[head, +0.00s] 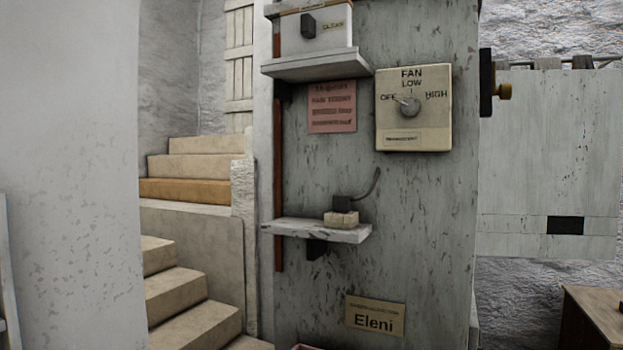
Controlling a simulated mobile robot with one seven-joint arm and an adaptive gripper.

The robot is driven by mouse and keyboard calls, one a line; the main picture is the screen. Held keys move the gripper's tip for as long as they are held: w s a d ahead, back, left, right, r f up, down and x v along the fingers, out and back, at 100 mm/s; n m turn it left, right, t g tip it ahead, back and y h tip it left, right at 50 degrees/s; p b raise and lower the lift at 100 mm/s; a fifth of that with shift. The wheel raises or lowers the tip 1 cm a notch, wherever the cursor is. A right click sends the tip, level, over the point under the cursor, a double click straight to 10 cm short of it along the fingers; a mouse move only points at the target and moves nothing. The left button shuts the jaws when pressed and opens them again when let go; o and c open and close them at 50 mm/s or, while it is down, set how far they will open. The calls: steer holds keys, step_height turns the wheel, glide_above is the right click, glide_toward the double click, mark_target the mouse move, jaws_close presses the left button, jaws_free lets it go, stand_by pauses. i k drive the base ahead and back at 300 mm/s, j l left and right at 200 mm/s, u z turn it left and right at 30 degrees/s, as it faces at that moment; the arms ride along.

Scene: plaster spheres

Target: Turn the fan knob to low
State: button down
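The fan control box (391,125) is a cream square panel fixed to the upper part of a worn grey-green board. It is lettered FAN, with OFF at left, LOW at top and HIGH at right. Its round grey knob (409,107) sits in the middle, below LOW. The knob's pointer appears turned to the upper left, toward OFF. Nothing touches the knob. My gripper is not in this view.
An upper shelf (316,66) with a box on it juts out left of the fan box. A lower shelf (300,229) holds small blocks. A pink notice (332,107) and an Eleni sign (375,315) are on the board. Stairs (190,295) rise at left.

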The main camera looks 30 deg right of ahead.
mark_target(410, 107)
steer(key=z, duration=1.25)
